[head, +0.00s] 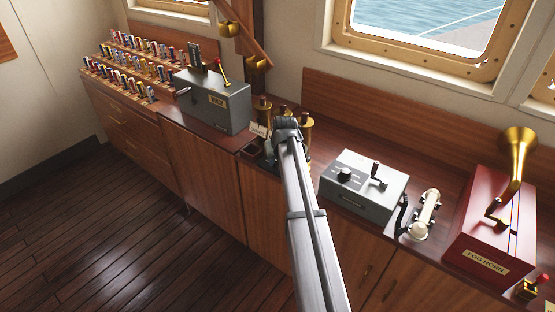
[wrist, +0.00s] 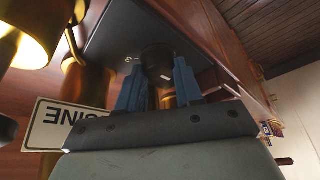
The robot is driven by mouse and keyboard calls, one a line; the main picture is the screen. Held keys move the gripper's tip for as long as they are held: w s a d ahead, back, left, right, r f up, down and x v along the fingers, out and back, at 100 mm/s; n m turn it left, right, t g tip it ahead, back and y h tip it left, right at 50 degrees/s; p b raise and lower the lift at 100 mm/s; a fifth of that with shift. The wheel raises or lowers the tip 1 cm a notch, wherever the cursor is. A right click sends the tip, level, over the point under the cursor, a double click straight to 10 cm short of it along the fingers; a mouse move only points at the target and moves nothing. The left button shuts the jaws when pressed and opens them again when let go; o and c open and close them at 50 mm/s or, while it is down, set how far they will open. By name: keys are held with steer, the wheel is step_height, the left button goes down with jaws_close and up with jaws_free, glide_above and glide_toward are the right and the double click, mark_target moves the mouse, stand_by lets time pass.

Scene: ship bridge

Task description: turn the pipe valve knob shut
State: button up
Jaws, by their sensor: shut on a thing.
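A pale letter shows on the plate just left of the knob. In the head view, my arm covers the knob and the fingers, so I cannot see the grip there.
Brass cylinders (head: 263,108) stand close behind my gripper, by a small label plate (wrist: 62,125). A grey box with a lever (head: 212,100) is to the left. A pale control box (head: 362,184), a handset (head: 426,214) and a red fog horn (head: 490,232) are to the right.

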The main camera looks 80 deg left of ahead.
steer(key=o, duration=1)
steer(key=shift+o, duration=0.2)
steer(key=v, duration=1.3)
steer(key=shift+d+r, duration=0.15)
steer(key=shift+r, duration=0.25)
